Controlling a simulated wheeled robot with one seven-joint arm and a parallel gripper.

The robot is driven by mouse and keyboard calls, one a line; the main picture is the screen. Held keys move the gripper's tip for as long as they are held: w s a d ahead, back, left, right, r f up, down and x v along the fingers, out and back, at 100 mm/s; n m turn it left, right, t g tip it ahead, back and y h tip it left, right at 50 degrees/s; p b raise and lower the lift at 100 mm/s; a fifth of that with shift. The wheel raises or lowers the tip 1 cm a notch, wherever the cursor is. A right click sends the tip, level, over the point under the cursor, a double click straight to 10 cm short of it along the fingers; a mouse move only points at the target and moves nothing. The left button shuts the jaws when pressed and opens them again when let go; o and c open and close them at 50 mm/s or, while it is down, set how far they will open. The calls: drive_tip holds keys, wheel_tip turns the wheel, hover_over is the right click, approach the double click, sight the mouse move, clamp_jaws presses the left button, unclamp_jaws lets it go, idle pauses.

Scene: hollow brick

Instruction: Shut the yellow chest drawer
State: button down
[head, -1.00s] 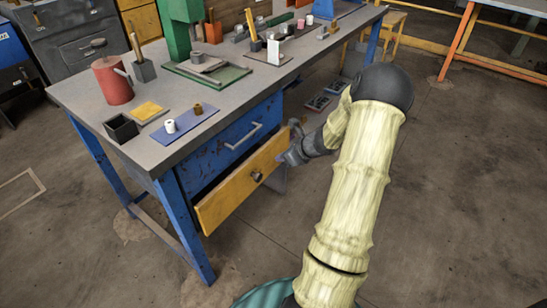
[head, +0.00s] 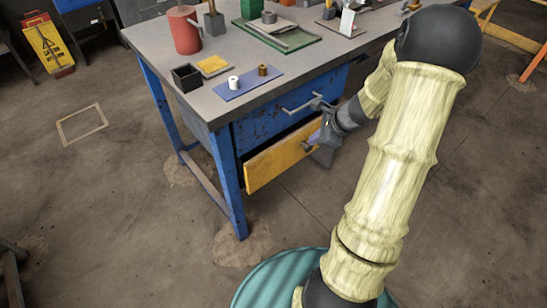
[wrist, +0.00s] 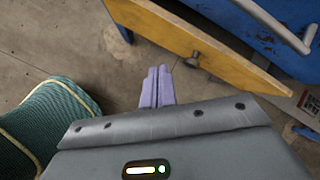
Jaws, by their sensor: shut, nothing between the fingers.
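The yellow drawer (head: 283,158) under the bench stands partly open, with a dark gap behind its front. It also shows at the top of the wrist view (wrist: 170,32), with a dark round knob (wrist: 194,59) on its front. My gripper (head: 316,143) is in front of the drawer's right part in the head view and hides some of it. In the wrist view my gripper's purple fingers (wrist: 159,70) are together and empty, just left of the knob and short of the drawer front. I cannot tell whether they touch it.
A blue drawer (head: 290,108) with a bar handle sits shut above the yellow one. The grey bench top (head: 205,100) holds a red can (head: 184,30), a black box (head: 187,78) and a blue mat (head: 248,84). The floor left of the bench is mostly clear.

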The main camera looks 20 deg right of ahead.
drive_tip(key=s+a+r+n+g+h, duration=0.1)
drive_tip(key=s+a+r+n+h, duration=0.1)
drive_tip(key=s+a+n, duration=0.5)
drive_tip(key=s+a+r+n+g+h, duration=0.1)
drive_tip(key=s+a+r+n, duration=0.4)
drive_tip(key=a+n, duration=0.5)
drive_tip(key=s+n, duration=0.2)
drive_tip(key=n, duration=0.4)
drive_tip(key=shift+a+n+g+h, duration=0.15)
drive_tip(key=shift+n+g+h, duration=0.25)
